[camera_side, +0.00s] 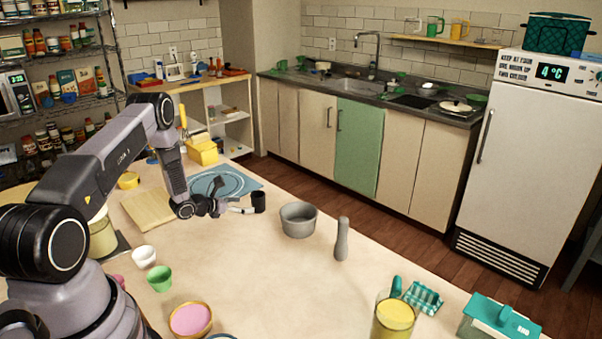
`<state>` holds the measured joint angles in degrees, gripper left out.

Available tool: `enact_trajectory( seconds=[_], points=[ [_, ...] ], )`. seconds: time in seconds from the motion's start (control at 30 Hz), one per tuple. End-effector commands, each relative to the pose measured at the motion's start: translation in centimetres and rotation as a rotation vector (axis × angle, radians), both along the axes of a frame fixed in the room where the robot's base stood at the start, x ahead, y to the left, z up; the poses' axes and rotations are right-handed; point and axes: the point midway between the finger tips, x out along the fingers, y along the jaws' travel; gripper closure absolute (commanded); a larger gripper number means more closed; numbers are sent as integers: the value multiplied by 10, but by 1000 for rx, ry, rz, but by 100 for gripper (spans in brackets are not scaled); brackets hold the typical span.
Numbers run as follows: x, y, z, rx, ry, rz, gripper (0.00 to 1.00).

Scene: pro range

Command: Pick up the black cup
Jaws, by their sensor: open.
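The black cup (258,202) stands upright on the pale table (250,270), near its far edge. My gripper (222,207) is low over the table to the left of the cup, pointing towards it. It is open, and the cup is outside its fingers with a small gap between them. A small light-coloured piece (240,210) shows between the gripper and the cup; I cannot tell what it is.
A grey pot (298,220) and a grey pepper-mill shape (342,239) stand right of the cup. A white cup (143,256) and green cup (159,278) stand nearer. The table's middle is clear.

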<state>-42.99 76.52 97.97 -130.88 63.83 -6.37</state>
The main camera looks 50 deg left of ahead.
Motion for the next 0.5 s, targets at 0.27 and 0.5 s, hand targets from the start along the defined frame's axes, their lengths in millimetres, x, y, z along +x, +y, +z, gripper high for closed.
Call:
enact_trajectory(
  seconds=[0.27,0.5],
  points=[
    [23,-2,-9,1,-1,-3,23],
    [56,-1,-22,2,-1,-3,23]
  ],
)
